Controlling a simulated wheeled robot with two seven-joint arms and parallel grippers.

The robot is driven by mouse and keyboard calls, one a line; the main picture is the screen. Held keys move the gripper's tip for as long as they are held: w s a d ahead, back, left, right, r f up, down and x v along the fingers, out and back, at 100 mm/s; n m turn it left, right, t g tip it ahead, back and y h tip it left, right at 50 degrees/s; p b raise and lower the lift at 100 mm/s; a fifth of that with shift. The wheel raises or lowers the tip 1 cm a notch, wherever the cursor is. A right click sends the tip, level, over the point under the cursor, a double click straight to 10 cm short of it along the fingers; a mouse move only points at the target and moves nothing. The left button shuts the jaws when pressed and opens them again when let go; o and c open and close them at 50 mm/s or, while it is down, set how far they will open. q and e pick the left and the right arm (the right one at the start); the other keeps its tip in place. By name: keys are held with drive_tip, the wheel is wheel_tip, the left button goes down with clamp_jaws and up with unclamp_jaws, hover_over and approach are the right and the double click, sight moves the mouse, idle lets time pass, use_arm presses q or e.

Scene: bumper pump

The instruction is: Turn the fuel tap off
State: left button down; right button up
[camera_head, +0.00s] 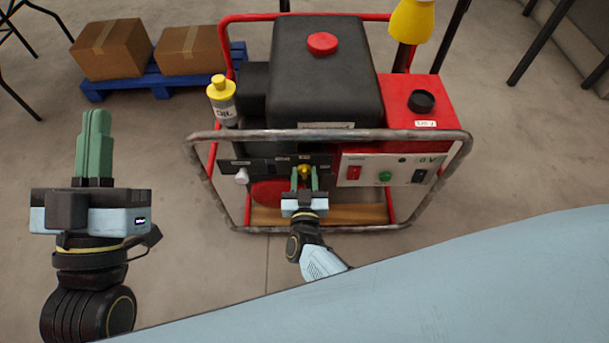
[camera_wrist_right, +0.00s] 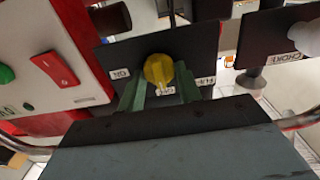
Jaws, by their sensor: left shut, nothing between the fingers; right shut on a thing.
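The fuel tap is a yellow knob (camera_head: 304,171) on a dark panel at the front of the red-framed generator (camera_head: 325,75). It also shows as a yellow knob in the right wrist view (camera_wrist_right: 158,70), with an upside-down ON label (camera_wrist_right: 121,74) on the left and another label, partly hidden, on the right. My right gripper (camera_head: 304,180) is at the panel, its green fingers shut on the knob from both sides. They also show in the wrist view (camera_wrist_right: 159,92). Which label the knob points to is unclear. My left gripper (camera_head: 94,135) is shut and empty, well left of the generator.
A metal bar (camera_head: 330,134) crosses the frame's front above the panel. A white choke knob (camera_head: 242,176) is left of the tap; a switch panel (camera_head: 390,170) is right. A yellow-capped oil bottle (camera_head: 221,98) stands at left. Boxes (camera_head: 112,48) sit on a blue pallet (camera_head: 160,85).

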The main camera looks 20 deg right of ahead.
drive_tip(key=o, duration=0.9)
drive_tip(key=shift+o, duration=0.2)
drive_tip(key=shift+s, duration=0.2)
use_arm(q)
wheel_tip(320, 180, down, 8)
drive_tip(key=w+g+y+p, duration=0.1)
drive_tip(key=g+y+p, duration=0.1)
drive_tip(key=g, duration=0.3)
drive_tip(key=shift+w+a, duration=0.4)
use_arm(e)
drive_tip(key=v, duration=0.7)
use_arm(q)
drive_tip(key=shift+r, duration=0.15)
use_arm(e)
drive_tip(key=shift+s+a, duration=0.1)
